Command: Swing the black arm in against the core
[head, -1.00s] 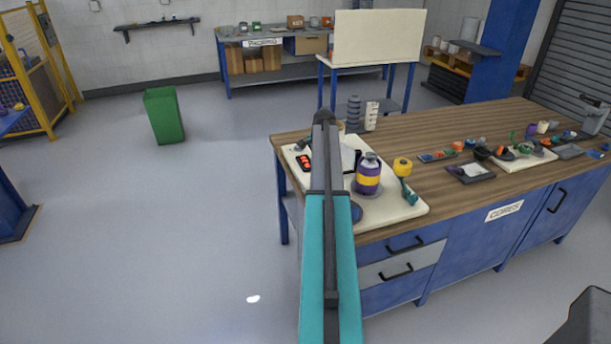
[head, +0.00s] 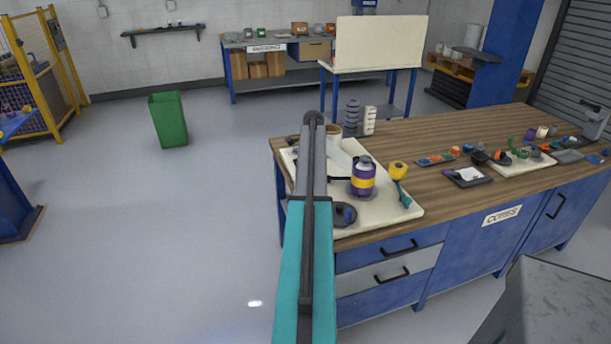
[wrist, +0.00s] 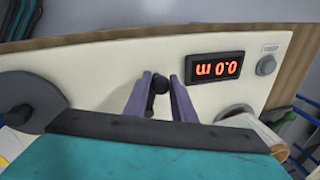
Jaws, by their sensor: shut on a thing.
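In the wrist view my gripper (wrist: 160,95) has its two purple-grey fingers close together around a small black rounded piece (wrist: 158,84), which looks like part of the black arm. In the head view my own teal and grey arm hides the gripper. A tan tube end (head: 334,131), likely the core, shows just right of my arm at the back of the cream board (head: 385,212). I cannot tell whether the black arm touches the core.
A red display reading 0.0 m, upside down (wrist: 216,68), sits beside a grey button (wrist: 266,65).

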